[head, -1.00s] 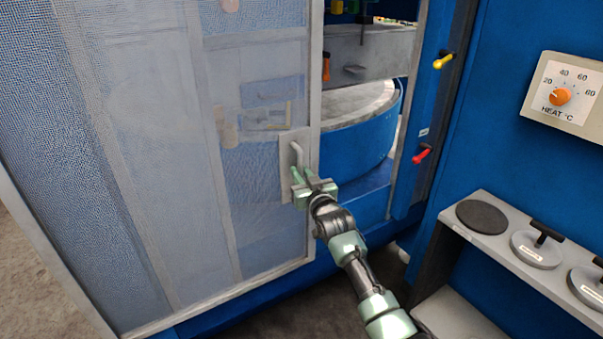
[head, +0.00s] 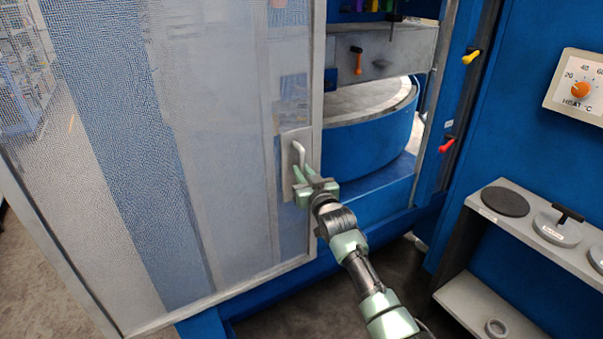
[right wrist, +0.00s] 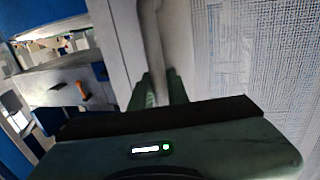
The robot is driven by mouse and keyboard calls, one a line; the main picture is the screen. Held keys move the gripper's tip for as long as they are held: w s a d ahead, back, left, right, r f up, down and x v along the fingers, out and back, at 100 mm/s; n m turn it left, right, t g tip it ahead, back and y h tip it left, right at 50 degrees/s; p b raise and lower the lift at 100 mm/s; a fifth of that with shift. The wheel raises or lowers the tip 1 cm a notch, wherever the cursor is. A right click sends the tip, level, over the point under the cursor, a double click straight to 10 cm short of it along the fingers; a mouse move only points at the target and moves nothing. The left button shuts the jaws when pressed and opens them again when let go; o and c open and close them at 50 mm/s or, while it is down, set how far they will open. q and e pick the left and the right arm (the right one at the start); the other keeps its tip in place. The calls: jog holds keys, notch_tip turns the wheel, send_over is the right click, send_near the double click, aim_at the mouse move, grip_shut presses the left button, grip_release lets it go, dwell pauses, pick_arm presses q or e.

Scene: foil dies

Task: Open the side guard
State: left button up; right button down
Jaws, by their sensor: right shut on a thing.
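The side guard (head: 215,150) is a large framed mesh panel across the left of the head view. Its light handle (head: 299,155) stands on a grey plate near the panel's right edge. My right gripper (head: 303,184) is shut on the lower part of this handle. In the right wrist view the handle (right wrist: 156,55) runs down between my green fingers (right wrist: 160,90), with the mesh to its right. To the right of the guard is an opening, with a blue round drum (head: 370,140) inside. My left gripper is not in view.
A yellow lever (head: 470,56) and a red lever (head: 446,145) stick out from the blue post right of the opening. A heat dial (head: 579,90) is on the blue wall. A grey shelf (head: 525,232) with round dies stands at the lower right.

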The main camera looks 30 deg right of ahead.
jog(key=c, duration=1.4)
grip_release()
jog(key=shift+o, duration=0.2)
jog(key=shift+d, duration=0.1)
jog(key=shift+s, duration=0.1)
jog(key=shift+s+f, duration=0.1)
jog(key=shift+s, duration=0.15)
jog(key=s+a+b, duration=0.1)
jog(key=s, duration=0.6)
jog(key=shift+b, duration=0.4)
